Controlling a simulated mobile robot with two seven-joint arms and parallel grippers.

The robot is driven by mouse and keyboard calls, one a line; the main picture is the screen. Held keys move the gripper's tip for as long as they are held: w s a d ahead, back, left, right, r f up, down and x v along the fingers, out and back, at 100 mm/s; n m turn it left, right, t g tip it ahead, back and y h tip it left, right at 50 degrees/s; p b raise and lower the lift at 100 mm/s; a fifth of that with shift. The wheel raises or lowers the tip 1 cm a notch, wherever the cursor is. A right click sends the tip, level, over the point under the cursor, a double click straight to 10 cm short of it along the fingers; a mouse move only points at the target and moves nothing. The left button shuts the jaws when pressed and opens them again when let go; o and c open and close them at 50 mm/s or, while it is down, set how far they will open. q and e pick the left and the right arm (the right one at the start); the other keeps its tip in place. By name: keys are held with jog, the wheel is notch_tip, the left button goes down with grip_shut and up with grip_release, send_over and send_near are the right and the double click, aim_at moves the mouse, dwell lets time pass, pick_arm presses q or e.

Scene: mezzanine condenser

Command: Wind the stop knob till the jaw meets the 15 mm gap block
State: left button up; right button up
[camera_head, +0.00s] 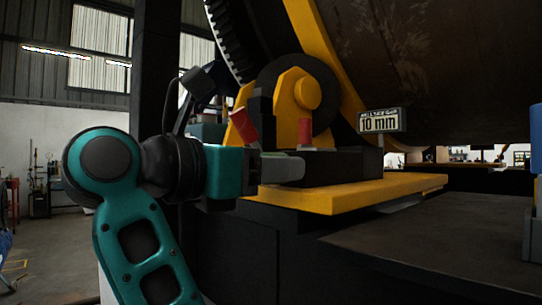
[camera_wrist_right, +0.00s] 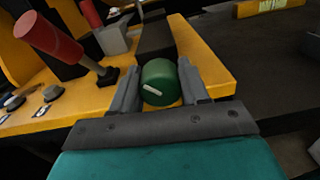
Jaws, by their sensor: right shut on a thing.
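The stop knob (camera_wrist_right: 160,80) is a green cylinder with a white mark on its face, seen in the right wrist view. My right gripper (camera_wrist_right: 157,70) is shut on it, one grey finger on each side. In the head view my right gripper (camera_head: 292,169) reaches in at the black block above the yellow plate; the knob is hidden there. A dark bar (camera_wrist_right: 155,38) runs behind the knob. A small sign (camera_head: 382,121) reads 10 mm. I cannot clearly make out the jaw or a 15 mm gap block. My left gripper is not in view.
A red handle (camera_wrist_right: 48,38) on a dark stem rises left of the knob, close to my fingers. The yellow plate (camera_head: 350,193) lies under the mechanism. The large dark drum (camera_head: 420,60) stands above. A dark flat surface (camera_head: 450,235) at right is mostly clear.

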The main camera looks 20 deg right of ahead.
jog(key=shift+m, duration=1.1)
jog(key=o, duration=1)
jog(key=shift+o, duration=0.2)
